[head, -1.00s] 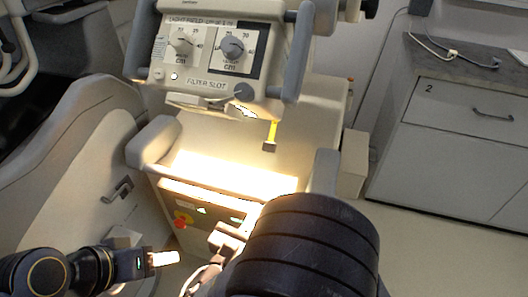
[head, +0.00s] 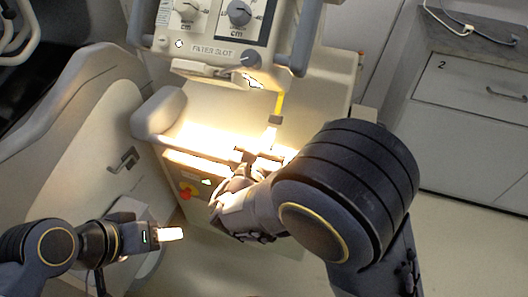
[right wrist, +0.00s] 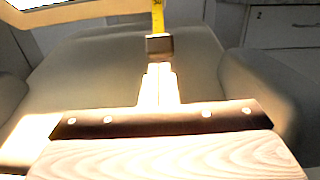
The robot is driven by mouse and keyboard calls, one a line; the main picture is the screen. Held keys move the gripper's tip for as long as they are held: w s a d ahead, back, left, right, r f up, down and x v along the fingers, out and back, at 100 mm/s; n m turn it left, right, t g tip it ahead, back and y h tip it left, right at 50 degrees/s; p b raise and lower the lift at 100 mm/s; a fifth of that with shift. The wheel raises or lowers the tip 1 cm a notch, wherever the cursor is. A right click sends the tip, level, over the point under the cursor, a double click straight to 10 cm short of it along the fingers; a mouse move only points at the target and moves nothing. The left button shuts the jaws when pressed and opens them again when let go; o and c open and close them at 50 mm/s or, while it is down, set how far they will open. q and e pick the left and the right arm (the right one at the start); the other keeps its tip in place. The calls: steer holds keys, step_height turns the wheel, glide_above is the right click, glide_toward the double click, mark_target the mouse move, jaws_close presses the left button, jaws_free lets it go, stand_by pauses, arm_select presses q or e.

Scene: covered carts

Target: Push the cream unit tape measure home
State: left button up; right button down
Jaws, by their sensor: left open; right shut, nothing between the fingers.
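The cream unit (head: 166,42) with dials and a "FILTER SLOT" label is at the top of the head view. Its yellow tape measure (head: 280,103) hangs out from the underside and ends in a dark end block. The tape (right wrist: 158,17) and its block also show in the right wrist view. My right gripper (head: 270,137) is shut and empty, with its fingertips just below the block. In the right wrist view its fingertips (right wrist: 158,72) line up under the block; I cannot tell whether they touch. My left gripper (head: 172,234) is open and empty, low at the left.
A brightly lit cream base (head: 160,113) with a red-and-yellow button lies below the unit. A grey handle (head: 303,38) flanks the unit on the right. A white drawer cabinet (head: 470,95) stands at the far right, with open floor before it.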

mark_target(274, 120)
steer(key=shift+w+r, duration=0.15)
steer(key=shift+r, duration=0.05)
steer(key=w+r+p, duration=0.1)
steer(key=r, duration=0.1)
steer(key=w+d+r+p, duration=0.1)
steer(key=w+p, duration=0.1)
steer(key=shift+r, duration=0.4)
steer(key=shift+w+d, duration=0.1)
steer(key=shift+f, duration=0.15)
